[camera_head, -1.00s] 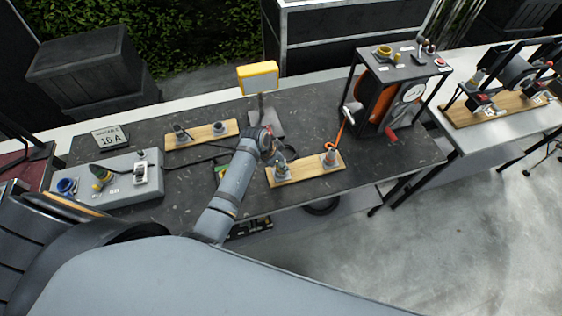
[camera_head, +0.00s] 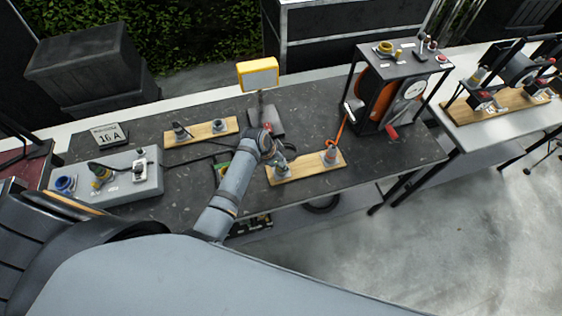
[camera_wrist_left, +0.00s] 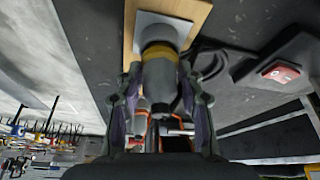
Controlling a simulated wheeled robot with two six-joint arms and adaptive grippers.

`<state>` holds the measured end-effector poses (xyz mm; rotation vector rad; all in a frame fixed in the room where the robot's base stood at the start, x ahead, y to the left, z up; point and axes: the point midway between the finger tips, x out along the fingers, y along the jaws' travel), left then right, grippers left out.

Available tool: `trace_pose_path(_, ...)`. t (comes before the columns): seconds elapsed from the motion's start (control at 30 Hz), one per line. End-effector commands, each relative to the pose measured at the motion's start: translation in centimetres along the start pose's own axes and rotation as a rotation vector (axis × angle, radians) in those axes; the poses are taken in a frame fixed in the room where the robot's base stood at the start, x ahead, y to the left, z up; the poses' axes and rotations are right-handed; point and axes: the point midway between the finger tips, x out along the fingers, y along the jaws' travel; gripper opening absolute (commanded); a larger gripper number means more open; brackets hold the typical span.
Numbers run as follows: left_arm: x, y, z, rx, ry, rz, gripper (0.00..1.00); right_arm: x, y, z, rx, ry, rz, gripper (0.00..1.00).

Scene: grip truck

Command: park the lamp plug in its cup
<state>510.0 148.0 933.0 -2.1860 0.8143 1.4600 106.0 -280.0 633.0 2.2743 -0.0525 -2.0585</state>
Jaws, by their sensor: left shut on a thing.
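The grey lamp plug with a yellow band (camera_wrist_left: 161,72) is between the fingers of my left gripper (camera_wrist_left: 160,112) in the left wrist view. The gripper is shut on it. Past the plug's front end is a grey cup on a pale square plate (camera_wrist_left: 158,20), fixed to a wooden board. The plug lines up with the cup, but how deep it sits I cannot tell. In the head view my left gripper (camera_head: 272,148) is at the left end of the front wooden board (camera_head: 307,170), and the cup (camera_head: 281,170) there is partly covered. My right gripper is out of view.
The yellow work lamp (camera_head: 258,75) stands behind my gripper. An orange-cabled plug (camera_head: 331,156) stands at the board's right end. A cable reel in a black frame (camera_head: 380,90) is to the right. A grey socket box (camera_head: 130,186) and another plug board (camera_head: 200,132) are left.

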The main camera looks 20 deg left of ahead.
Motion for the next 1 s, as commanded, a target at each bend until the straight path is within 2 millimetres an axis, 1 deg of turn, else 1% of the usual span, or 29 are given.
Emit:
trace_pose_path(0.33,0.61,-0.02,0.24,0.0,0.001,0.0,0.03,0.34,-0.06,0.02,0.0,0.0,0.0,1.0)
trace_pose_path(0.37,0.55,-0.03,0.2,0.0,0.001,-0.001,0.42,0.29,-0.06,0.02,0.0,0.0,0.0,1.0)
trace_pose_path(0.5,0.53,-0.02,0.2,0.0,0.001,0.0,0.61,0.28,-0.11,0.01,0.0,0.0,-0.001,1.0)
trace_pose_path(0.53,0.53,-0.02,0.21,0.0,0.0,0.0,0.64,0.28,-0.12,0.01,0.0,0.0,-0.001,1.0)
trace_pose_path(0.73,0.54,-0.01,0.22,0.0,0.0,0.0,0.64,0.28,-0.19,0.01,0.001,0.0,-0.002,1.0)
trace_pose_path(0.77,0.56,0.0,0.25,0.0,-0.001,0.0,0.65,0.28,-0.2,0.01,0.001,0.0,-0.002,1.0)
trace_pose_path(0.87,0.56,0.01,0.25,0.0,-0.001,0.0,0.79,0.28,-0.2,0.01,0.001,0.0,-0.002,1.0)
trace_pose_path(1.0,0.56,0.01,0.24,0.0,0.0,0.0,0.79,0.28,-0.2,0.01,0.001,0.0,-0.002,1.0)
